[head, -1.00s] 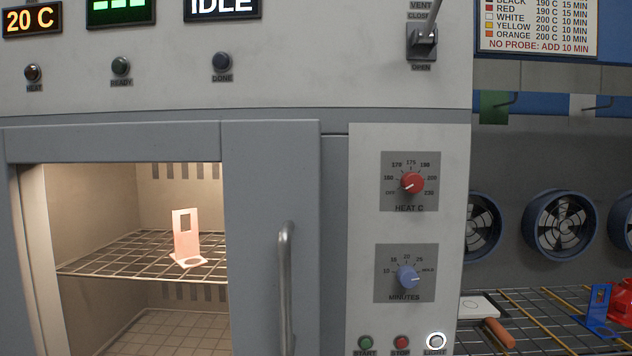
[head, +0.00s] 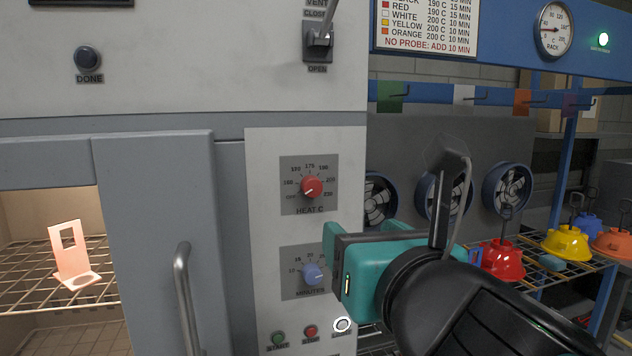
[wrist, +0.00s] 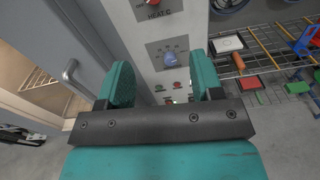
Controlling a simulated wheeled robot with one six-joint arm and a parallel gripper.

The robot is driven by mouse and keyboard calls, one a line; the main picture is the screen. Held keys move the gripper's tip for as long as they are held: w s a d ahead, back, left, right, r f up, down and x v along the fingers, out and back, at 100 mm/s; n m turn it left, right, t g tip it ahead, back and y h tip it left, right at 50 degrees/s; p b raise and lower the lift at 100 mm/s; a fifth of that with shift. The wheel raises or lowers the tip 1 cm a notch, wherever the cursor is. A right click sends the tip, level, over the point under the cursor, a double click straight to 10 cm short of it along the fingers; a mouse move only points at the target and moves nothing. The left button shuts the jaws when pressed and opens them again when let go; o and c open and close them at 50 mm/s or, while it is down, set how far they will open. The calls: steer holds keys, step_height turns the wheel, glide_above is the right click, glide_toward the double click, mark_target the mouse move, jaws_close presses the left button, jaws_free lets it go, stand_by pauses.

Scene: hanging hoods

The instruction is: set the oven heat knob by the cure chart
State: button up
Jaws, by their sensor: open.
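The red heat knob (head: 312,187) sits on the oven's control panel, its white mark toward the lower left, near OFF. It also shows at the top edge of the wrist view (wrist: 166,5). A pale pinkish bracket (head: 72,255) stands on the lit oven rack. My teal gripper (head: 338,265) is open and empty, right of and below the heat knob, apart from it. The wrist view shows its two fingers spread (wrist: 162,85).
The blue minutes knob (head: 314,275) is below the heat knob, above the start (head: 278,338) and stop (head: 310,331) buttons. The oven door handle (head: 186,300) juts out at left. A vent lever (head: 321,38) is above. Fans and coloured hoods stand at right.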

steer(key=r+n, duration=0.1)
steer(key=p, duration=1.3)
glide_toward(314, 189)
steer(key=x, duration=0.7)
steer(key=shift+w, duration=0.4)
steer(key=shift+x, duration=0.75)
steer(key=shift+a+f, duration=0.1)
steer(key=shift+c, duration=0.3)
steer(key=shift+s, duration=0.1)
steer(key=c, duration=0.9)
steer(key=shift+o, duration=0.2)
